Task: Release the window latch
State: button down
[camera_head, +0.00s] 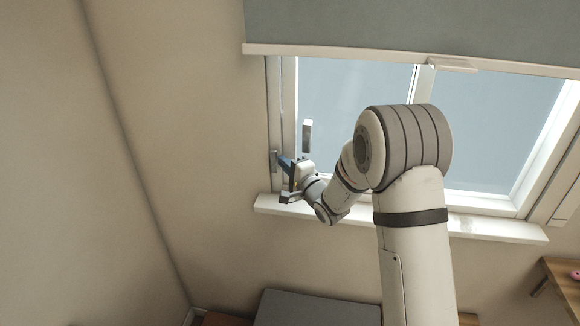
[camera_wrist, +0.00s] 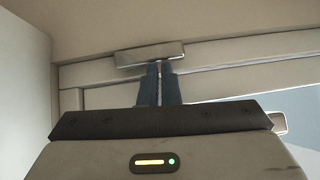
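The window (camera_head: 350,100) has a pale frame and fills the upper right of the head view. A small grey metal piece (camera_head: 275,160), which looks like the latch, sits on its left frame. In the wrist view this latch (camera_wrist: 150,55) is a wide metal bar just beyond my fingertips. My gripper (camera_head: 284,163) points at it from the right, with blue fingers. In the wrist view my gripper (camera_wrist: 159,65) has its fingers together, with only a thin line between them. The tips overlap the latch's lower edge; whether they touch it I cannot tell. Nothing is seen held.
A grey upright piece (camera_head: 307,135) shows just right of my gripper; I cannot tell what it belongs to. The sill (camera_head: 480,228) runs below the window. A grey blind (camera_head: 400,25) hangs above. The wall (camera_head: 180,130) to the left is bare. A wooden shelf (camera_head: 562,280) is at lower right.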

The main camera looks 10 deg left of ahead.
jog(key=shift+a+r, duration=0.35)
jog(key=s+d+r+n+g+h+b, duration=0.1)
jog(key=s+d+n+g+h+b, duration=0.1)
jog(key=s+d+h, duration=0.65)
jog(key=s+d+n+g+h+b, duration=0.1)
jog(key=s+d+n+g+h, duration=0.15)
jog(key=s+d, duration=1)
jog(key=s+d+n+g, duration=0.2)
jog(key=s+n+g, duration=0.1)
jog(key=s, duration=0.5)
jog(key=s+d+f+n+g+h, duration=0.1)
jog(key=s+d+n+g, duration=0.1)
jog(key=s, duration=0.7)
jog(key=shift+n+g, duration=0.55)
jog(key=shift+g, duration=0.2)
jog(key=c, duration=2.2)
grip_release()
jog(key=shift+d, duration=0.1)
